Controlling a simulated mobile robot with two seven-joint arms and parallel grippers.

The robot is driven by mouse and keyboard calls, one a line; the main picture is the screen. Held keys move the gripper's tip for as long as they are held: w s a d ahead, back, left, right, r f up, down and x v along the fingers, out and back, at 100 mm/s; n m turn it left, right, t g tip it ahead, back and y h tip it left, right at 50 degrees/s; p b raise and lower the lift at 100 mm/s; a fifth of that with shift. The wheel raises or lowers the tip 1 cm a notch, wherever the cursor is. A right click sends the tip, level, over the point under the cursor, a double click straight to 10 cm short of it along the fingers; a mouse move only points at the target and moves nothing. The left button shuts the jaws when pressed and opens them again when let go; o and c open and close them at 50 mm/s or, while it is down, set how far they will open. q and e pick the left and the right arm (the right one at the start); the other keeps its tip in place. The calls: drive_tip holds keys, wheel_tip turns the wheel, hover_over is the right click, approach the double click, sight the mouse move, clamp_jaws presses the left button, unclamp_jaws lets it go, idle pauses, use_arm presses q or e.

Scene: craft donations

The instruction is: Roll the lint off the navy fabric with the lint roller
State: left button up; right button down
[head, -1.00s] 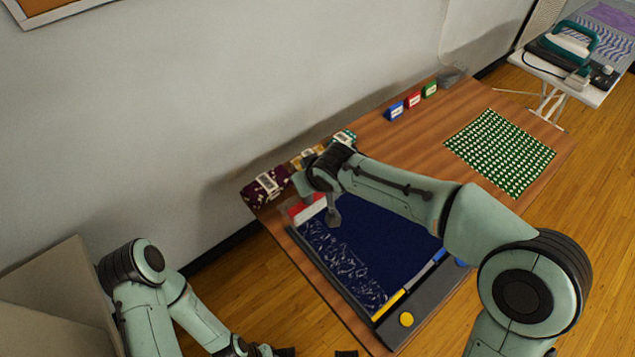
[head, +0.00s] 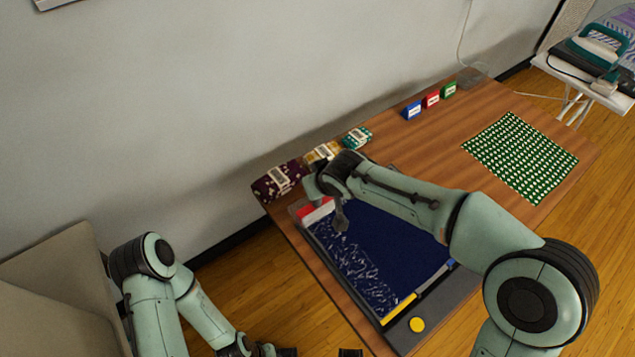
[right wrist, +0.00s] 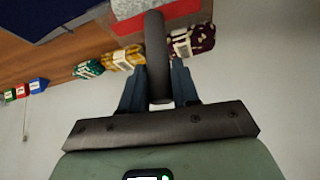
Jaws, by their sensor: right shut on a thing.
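The navy fabric (head: 405,245) lies flat in a dark frame on the wooden table. White lint covers its left side as a band (head: 360,275); the rest looks clean. My right gripper (right wrist: 158,88) is shut on the dark handle of the lint roller (right wrist: 155,50). A pale, speckled roller head (right wrist: 138,7) shows at the handle's far end, near a red surface (right wrist: 187,12). In the head view my right arm hides the grip. My left gripper is cut off at the bottom edge of the head view, so its jaws cannot be judged.
Patterned fabric bundles (head: 323,152) stand along the wall side. Small blue, red and green labelled blocks (head: 432,100) stand farther back. A green patterned cloth (head: 520,155) lies on the right. An iron (head: 600,45) stands on another table.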

drive_tip(key=shift+f, duration=0.1)
drive_tip(key=shift+f+b, duration=0.45)
drive_tip(key=shift+b, duration=0.2)
drive_tip(key=shift+s+d+b, duration=0.3)
drive_tip(key=shift+s+d, duration=0.05)
drive_tip(key=shift+s, duration=0.05)
drive_tip(key=s+d, duration=0.8)
drive_tip(key=s, duration=0.3)
drive_tip(key=s+d, duration=0.8)
drive_tip(key=s, duration=0.4)
drive_tip(key=shift+d, duration=0.35)
drive_tip(key=shift+s, duration=0.1)
